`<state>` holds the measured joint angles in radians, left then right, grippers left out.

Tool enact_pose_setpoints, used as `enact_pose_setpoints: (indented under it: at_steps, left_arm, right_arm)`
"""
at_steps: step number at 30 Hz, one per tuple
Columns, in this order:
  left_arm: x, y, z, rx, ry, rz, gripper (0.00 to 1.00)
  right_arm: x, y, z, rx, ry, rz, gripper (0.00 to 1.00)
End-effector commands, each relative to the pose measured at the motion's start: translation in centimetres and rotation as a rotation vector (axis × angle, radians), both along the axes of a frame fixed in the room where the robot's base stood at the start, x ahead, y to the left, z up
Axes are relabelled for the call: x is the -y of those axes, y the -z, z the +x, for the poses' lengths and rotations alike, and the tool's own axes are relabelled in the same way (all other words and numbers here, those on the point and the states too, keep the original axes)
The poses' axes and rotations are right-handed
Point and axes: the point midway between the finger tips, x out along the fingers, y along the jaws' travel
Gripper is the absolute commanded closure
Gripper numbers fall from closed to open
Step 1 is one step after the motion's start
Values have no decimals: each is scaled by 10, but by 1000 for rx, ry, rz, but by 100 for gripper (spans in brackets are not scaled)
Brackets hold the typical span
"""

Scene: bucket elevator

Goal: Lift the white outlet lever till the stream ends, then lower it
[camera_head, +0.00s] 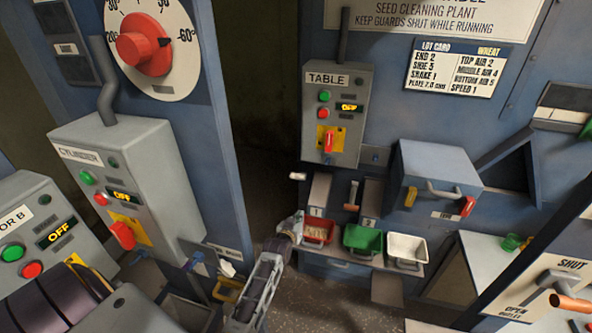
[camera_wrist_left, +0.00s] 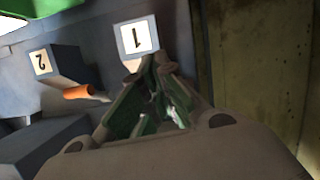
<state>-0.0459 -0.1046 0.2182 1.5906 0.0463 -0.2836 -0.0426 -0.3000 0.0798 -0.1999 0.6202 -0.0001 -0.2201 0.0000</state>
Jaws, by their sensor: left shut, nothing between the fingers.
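A small lever with a white end (camera_head: 298,176) sticks out beside outlet box 1 (camera_head: 319,190), above the red tray (camera_head: 318,232). Its end appears clear of my gripper. My left gripper (camera_head: 292,227) is shut and empty, low at the left side of the red tray. In the left wrist view, its fingers (camera_wrist_left: 157,85) are together just below the box face marked 1 (camera_wrist_left: 139,37). The white lever cannot be made out there. Grain-coloured material lies in the red tray. I cannot make out a falling stream. My right gripper is out of view.
An orange-handled lever (camera_head: 352,195) stands by outlet 2. A green tray (camera_head: 362,240) and a white tray (camera_head: 407,248) stand right of the red one. Control boxes (camera_head: 337,113) are above and left. A dark gap (camera_head: 258,130) lies left of the outlets.

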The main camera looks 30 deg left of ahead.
Motion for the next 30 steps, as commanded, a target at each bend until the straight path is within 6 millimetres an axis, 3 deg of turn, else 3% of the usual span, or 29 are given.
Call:
enact_pose_setpoints:
  at_steps: [3,9,15,30]
  left_arm:
    - [-19,-51,3,74,-26,20,100]
    - [-42,-125,1,172,-54,64,100]
    - [-46,-171,-3,226,-54,98,100]
    - [-44,-169,-3,194,-35,145,100]
  right_arm:
    - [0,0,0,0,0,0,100]
    - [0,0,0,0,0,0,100]
    - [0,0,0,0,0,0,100]
    - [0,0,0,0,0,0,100]
